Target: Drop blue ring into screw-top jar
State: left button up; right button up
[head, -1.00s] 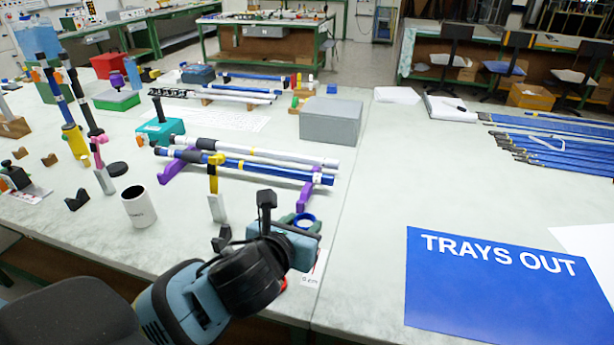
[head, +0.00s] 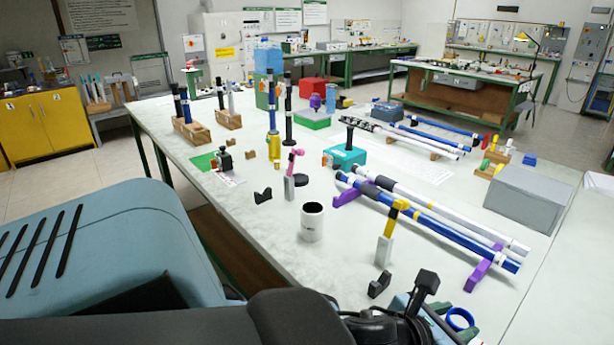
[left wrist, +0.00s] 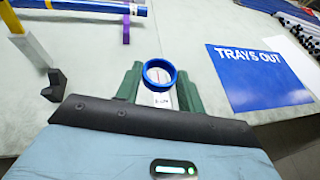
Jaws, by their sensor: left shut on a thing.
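The blue ring (head: 452,321) is held between the green fingers of my left gripper (head: 458,324), at the lower right of the head view. In the left wrist view the ring (left wrist: 158,88) sits upright-opening between the fingertips of my left gripper (left wrist: 159,84), with a white label below seen through and beside it. The white open jar (head: 312,224), with dark interior and small lettering, stands upright on the table, left of the gripper and well apart from it. A black disc (head: 301,180), perhaps its lid, lies behind it. My right gripper is not in view.
A yellow-and-grey upright piece (head: 385,238) and a small black block (head: 379,285) stand between jar and gripper. Long rods (head: 435,217) lie on purple supports behind. A pink-topped piece (head: 290,178) stands behind the jar. The table (head: 262,245) left of the jar is clear.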

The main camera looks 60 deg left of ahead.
aim_at(312, 233)
jog(key=k+j, duration=0.1)
jog(key=j, duration=0.3)
jog(key=k+j, duration=0.1)
jog(key=j, duration=0.35)
jog(key=k+j, duration=0.1)
jog(key=j, duration=0.3)
jog(key=k+j, duration=0.1)
jog(key=j, duration=0.3)
